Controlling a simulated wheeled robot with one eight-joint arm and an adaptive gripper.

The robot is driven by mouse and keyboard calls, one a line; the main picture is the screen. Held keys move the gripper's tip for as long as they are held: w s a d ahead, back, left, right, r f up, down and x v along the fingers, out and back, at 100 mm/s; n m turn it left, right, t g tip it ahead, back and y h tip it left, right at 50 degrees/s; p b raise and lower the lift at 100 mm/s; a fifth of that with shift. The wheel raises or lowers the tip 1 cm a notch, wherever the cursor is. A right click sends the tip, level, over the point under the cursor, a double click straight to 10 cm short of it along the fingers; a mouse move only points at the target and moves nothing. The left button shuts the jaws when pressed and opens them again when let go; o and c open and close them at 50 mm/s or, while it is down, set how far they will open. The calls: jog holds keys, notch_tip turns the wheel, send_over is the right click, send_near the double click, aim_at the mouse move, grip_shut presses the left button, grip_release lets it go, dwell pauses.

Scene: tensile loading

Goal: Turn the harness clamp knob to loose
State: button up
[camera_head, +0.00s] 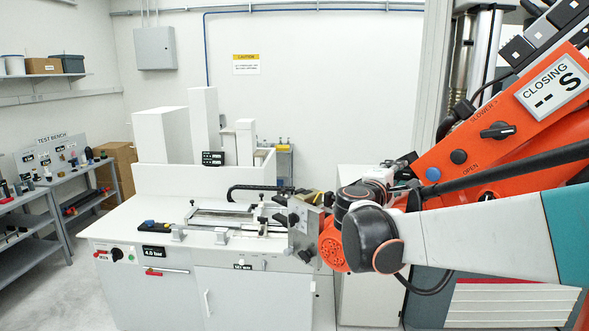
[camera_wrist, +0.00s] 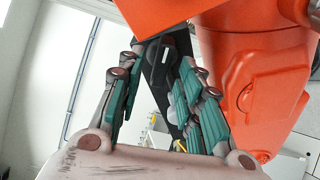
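In the head view my gripper (camera_head: 390,172) is small, beside the lower left end of an orange panel (camera_head: 465,150). Its fingertips and the knob between them are hard to make out there. A separate black knob (camera_head: 497,130) sits on the panel's face below a "CLOSING" display.
A grey plate with black knobs (camera_head: 303,232) stands at the right end of the white bench (camera_head: 130,215). Black cables (camera_head: 463,112) run behind the orange panel. Floor is clear between the bench and the left shelves (camera_head: 25,255).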

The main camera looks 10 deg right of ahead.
jog(key=shift+w+d, duration=0.1)
jog(key=shift+c, duration=0.5)
grip_shut()
